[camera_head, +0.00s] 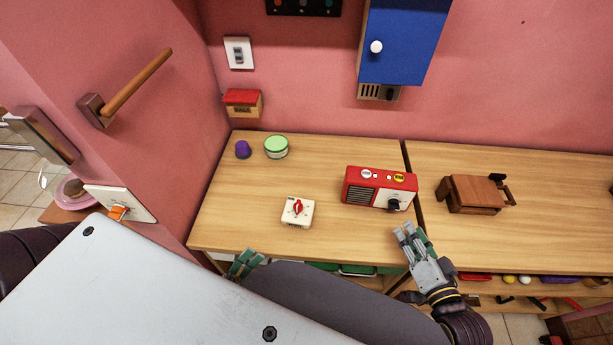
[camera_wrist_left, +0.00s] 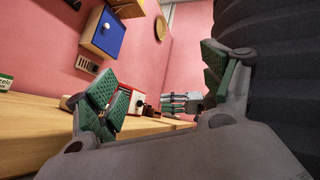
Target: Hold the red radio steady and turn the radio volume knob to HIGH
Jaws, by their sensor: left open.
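The red radio (camera_head: 379,187) stands upright on the wooden table, with a dark grille on its left and a white panel on its right. Its dark volume knob (camera_head: 394,204) is at the lower right of the front; any markings are too small to read. My right gripper (camera_head: 412,238) is just in front of the radio's right side, apart from it; its finger gap is unclear. My left gripper (camera_head: 245,263) is open and empty at the table's front edge, left of the radio. In the left wrist view the radio (camera_wrist_left: 137,102) is partly hidden behind a finger.
A white box with a red dial (camera_head: 297,212) sits between my left gripper and the radio. A purple object (camera_head: 243,149) and a green-lidded tub (camera_head: 276,147) stand behind. A brown wooden box (camera_head: 474,195) is right of the radio. A blue cabinet (camera_head: 402,42) hangs above.

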